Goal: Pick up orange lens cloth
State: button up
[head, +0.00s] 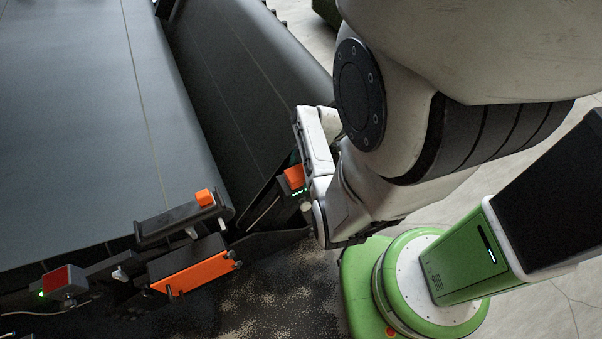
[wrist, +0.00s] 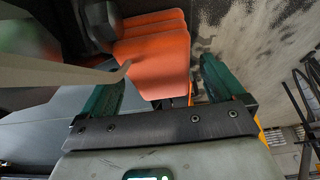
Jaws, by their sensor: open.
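In the wrist view, an orange layered piece (wrist: 155,52), which looks like the folded orange lens cloth, lies ahead of my gripper (wrist: 164,66). The two green fingers stand apart on either side of its near end, and the jaws are open. I cannot tell whether they touch it. A dark part covers its upper left edge. In the head view, my gripper (head: 293,160) is at the lower end of the dark belt, mostly hidden by my wrist. A small orange patch (head: 294,177) shows beside it; I cannot tell whether it is the cloth.
A wide dark conveyor belt (head: 70,110) fills the left, with a second belt (head: 225,70) beside it. Brackets with an orange block (head: 204,197), an orange panel (head: 195,273) and a red-faced sensor (head: 64,281) line its lower end. Speckled floor (head: 290,290) is open below.

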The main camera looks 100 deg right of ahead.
jog(key=shift+w+f, duration=0.15)
jog(key=shift+f, duration=0.25)
jog(key=shift+f, duration=0.25)
jog(key=shift+c, duration=0.2)
dwell(0.3)
jog(key=c, duration=1)
